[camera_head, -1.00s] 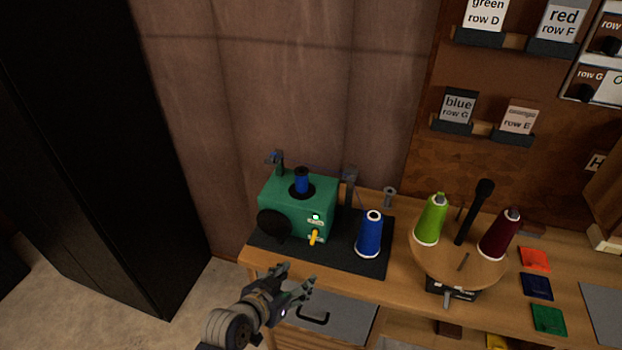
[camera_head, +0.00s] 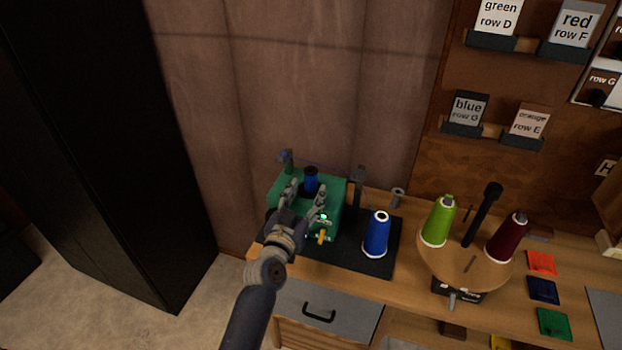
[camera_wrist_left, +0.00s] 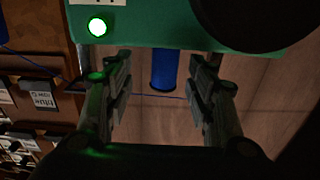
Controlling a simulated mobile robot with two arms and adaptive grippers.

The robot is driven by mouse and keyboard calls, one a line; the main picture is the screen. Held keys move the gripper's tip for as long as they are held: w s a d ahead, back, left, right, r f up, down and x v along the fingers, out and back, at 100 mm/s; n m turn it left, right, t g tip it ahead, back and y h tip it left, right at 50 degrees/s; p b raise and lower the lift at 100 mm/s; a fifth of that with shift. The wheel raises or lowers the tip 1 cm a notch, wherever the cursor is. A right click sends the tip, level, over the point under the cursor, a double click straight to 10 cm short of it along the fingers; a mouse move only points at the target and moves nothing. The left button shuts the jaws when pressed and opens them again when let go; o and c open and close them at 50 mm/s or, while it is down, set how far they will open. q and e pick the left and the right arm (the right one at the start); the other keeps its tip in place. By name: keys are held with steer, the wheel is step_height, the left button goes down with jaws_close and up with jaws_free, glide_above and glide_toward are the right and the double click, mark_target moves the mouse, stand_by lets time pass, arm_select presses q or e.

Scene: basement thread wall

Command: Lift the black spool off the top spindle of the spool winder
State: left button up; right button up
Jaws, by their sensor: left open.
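The green spool winder (camera_head: 332,190) stands on a dark mat at the left end of the bench. On its top spindle sits a small black spool wound with blue thread (camera_head: 311,181), upright. My left gripper (camera_head: 304,192) is open in front of the winder, with its fingers on either side of the spool in the head view. In the left wrist view, the blue-wound spool (camera_wrist_left: 163,70) shows between the two open fingers, apart from both, below the winder's green body (camera_wrist_left: 170,22). My right gripper is out of view.
A blue thread cone (camera_head: 377,236) stands on the mat (camera_head: 345,252) right of the winder. Further right, a round wooden stand (camera_head: 445,268) holds green and maroon cones. A yellow lever (camera_head: 321,237) sticks out of the winder's front. A dark cabinet stands at left.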

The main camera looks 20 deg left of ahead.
mark_target(308, 180)
arm_select(q)
steer(key=w, duration=0.1)
steer(key=w+r+p, duration=0.1)
steer(key=w, duration=0.1)
steer(key=shift+w+a+r, duration=0.15)
steer(key=shift+a+r, duration=0.1)
steer(key=shift+w+f, duration=0.25)
steer(key=shift+w, duration=1.05)
steer(key=shift+s, duration=0.1)
steer(key=c, duration=0.8)
